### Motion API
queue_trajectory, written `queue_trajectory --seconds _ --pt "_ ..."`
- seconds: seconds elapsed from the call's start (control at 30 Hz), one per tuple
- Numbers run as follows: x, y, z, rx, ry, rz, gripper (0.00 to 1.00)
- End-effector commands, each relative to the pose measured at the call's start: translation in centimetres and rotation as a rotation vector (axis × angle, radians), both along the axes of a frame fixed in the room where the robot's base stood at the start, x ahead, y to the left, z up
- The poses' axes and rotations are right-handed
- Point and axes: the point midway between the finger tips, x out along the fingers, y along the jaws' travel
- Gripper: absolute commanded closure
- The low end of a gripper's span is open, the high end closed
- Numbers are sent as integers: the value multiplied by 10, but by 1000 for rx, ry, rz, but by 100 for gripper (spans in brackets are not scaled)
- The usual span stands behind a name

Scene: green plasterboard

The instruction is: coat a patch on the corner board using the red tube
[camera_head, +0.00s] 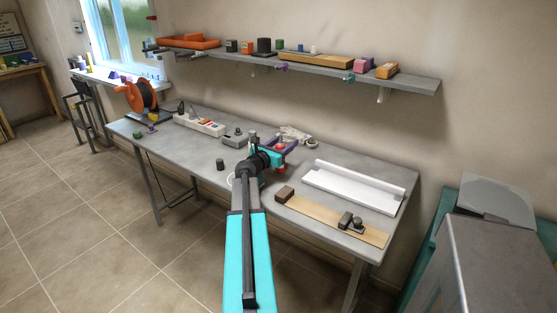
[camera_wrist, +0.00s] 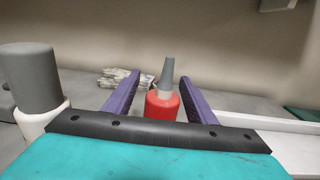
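The red tube (camera_wrist: 162,105) stands upright with a grey cone nozzle in the wrist view. It lies between the two purple fingers of my gripper (camera_wrist: 164,77), which are open with a gap on both sides of it. In the head view my gripper (camera_head: 281,151) is low over the middle of the workbench, with the red tube (camera_head: 281,146) partly hidden by it. A white L-shaped board (camera_head: 352,189), which looks like the corner board, lies on the bench to the right. I cannot make out any coating on it.
A wooden strip (camera_head: 335,219) with dark blocks lies in front of the white board. A white container with a grey cap (camera_wrist: 32,80) is close left of my gripper. A power strip (camera_head: 200,124) and cable reel (camera_head: 140,96) stand farther left. A loaded shelf (camera_head: 415,84) hangs above.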

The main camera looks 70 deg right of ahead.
Motion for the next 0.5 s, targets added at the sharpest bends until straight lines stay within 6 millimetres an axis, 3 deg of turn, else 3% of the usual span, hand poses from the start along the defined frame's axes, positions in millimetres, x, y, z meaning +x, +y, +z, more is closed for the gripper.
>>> queue_trajectory --seconds 0.03,0.27,0.5 --pt "0 0 0 0 0 0 58" --pt "0 0 0 0 0 0 97" --pt "-1 0 1 -1 0 -1 98"
